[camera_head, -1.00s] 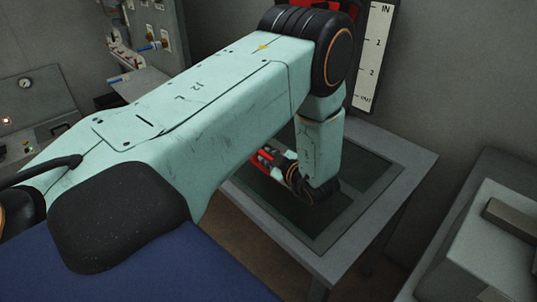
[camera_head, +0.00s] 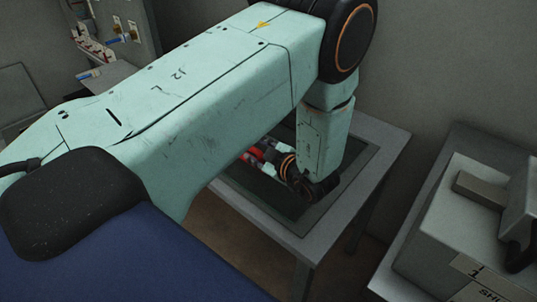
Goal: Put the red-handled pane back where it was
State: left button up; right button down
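My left arm crosses the view from the left. Its wrist bends down over a grey table (camera_head: 342,235) with a dark, framed inset (camera_head: 275,204) in its top. My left gripper (camera_head: 254,156) points left, low over the inset, and is largely hidden behind my forearm. Red and pale parts show at it; I cannot tell whether the red is a pane's handle or part of the gripper. The fingertips are hidden, so their opening and any grasp cannot be seen. No pane can be made out clearly. My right gripper is not in view.
A grey box-shaped device (camera_head: 440,235) stands on a bench (camera_head: 405,270) at the right. A gap separates that bench from the table. A panel with blue-tipped fittings (camera_head: 120,35) is at the upper left. The grey wall stands behind the table.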

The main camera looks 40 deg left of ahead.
pick_arm(q)
jog(key=v, duration=0.4)
jog(key=shift+p+v, duration=0.35)
jog(key=shift+v, duration=0.6)
jog(key=shift+a+f, duration=0.1)
jog(key=shift+s, duration=0.1)
